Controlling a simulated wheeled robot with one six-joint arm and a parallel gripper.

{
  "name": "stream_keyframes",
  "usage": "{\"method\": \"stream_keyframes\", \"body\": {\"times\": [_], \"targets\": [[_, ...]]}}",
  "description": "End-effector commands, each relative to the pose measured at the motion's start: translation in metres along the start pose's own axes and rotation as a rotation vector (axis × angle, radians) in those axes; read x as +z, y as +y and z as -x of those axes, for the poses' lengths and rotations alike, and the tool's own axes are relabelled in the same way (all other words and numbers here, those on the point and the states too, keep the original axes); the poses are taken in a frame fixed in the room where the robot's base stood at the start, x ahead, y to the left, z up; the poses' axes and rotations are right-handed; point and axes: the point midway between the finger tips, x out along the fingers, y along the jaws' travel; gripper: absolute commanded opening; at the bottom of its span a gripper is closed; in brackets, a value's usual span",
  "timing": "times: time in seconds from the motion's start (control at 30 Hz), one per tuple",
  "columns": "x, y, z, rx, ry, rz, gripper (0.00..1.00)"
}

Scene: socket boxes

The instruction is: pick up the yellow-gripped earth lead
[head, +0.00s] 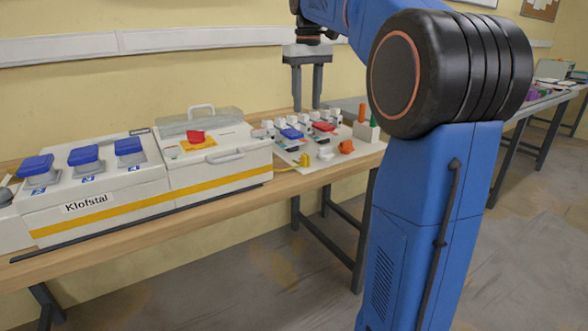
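The yellow grip of the earth lead (304,160) lies near the front left of a pale board on the bench, with a thin yellow cable running left from it towards the white box. It looks small here, and its exact pose is hard to make out. My gripper (307,108) points down above the back of the bench, higher in the picture than the yellow grip. Its two dark fingers are apart with nothing between them.
Several white plugs, a blue one (291,134) and a red one (323,127) crowd the pale board. The white socket box (220,165) with a yellow stripe stands left.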

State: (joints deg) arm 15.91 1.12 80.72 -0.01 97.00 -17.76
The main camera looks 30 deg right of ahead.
Motion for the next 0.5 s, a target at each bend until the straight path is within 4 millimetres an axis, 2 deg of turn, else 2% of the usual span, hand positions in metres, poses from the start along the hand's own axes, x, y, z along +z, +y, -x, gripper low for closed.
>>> {"method": "stream_keyframes", "body": {"times": [0.1,0.27,0.5], "targets": [[-0.01,0.01,0.004,-0.005,-0.014,0.001,0.39],[-0.013,0.013,-0.002,-0.007,-0.021,0.002,0.39],[-0.011,0.012,-0.04,-0.007,-0.022,0.002,0.39]]}}
